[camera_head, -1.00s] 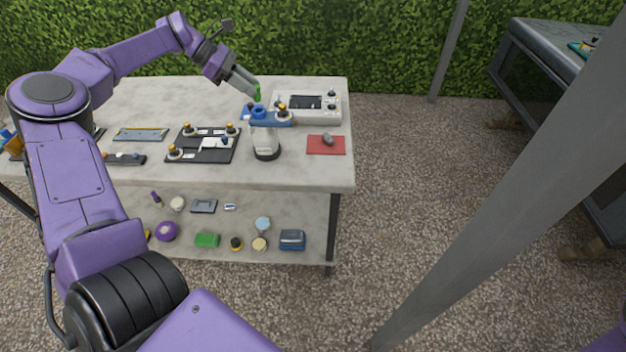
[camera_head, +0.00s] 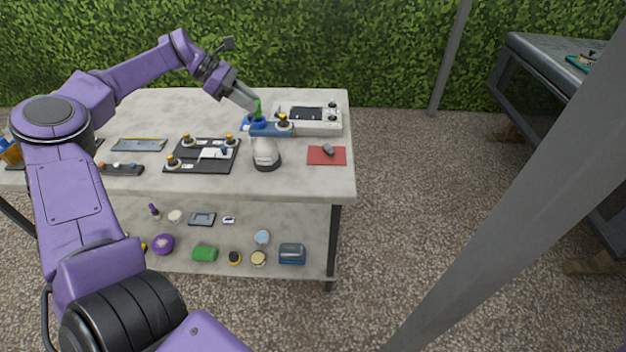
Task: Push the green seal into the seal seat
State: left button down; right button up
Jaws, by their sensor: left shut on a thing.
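My left gripper (camera_head: 250,104) is shut on the small green seal (camera_head: 258,107), which shows at its fingertips. The seal is right over a blue ring-shaped part (camera_head: 255,121), which looks like the seal seat, on a blue block (camera_head: 270,129). I cannot tell whether the seal touches the ring. The fingers hide part of the seal. My right gripper is out of view.
The grey table (camera_head: 310,182) also holds a white device (camera_head: 322,121), a red mat (camera_head: 316,157) with a grey object (camera_head: 328,149), and a black tray (camera_head: 180,160) with yellow-topped knobs. A lower shelf (camera_head: 215,236) holds several small items. A grey post (camera_head: 500,210) crosses the right side.

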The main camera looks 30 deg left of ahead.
pick_arm(q)
jog(key=shift+f+b, duration=1.2)
jog(key=shift+f, duration=0.05)
dwell(1.0)
jog(key=c, duration=0.8)
grip_release()
jog(key=shift+c, duration=0.2)
jog(key=v, duration=1)
jog(key=shift+a+r, duration=0.15)
jog(key=shift+a, duration=0.05)
jog(key=shift+s, duration=0.1)
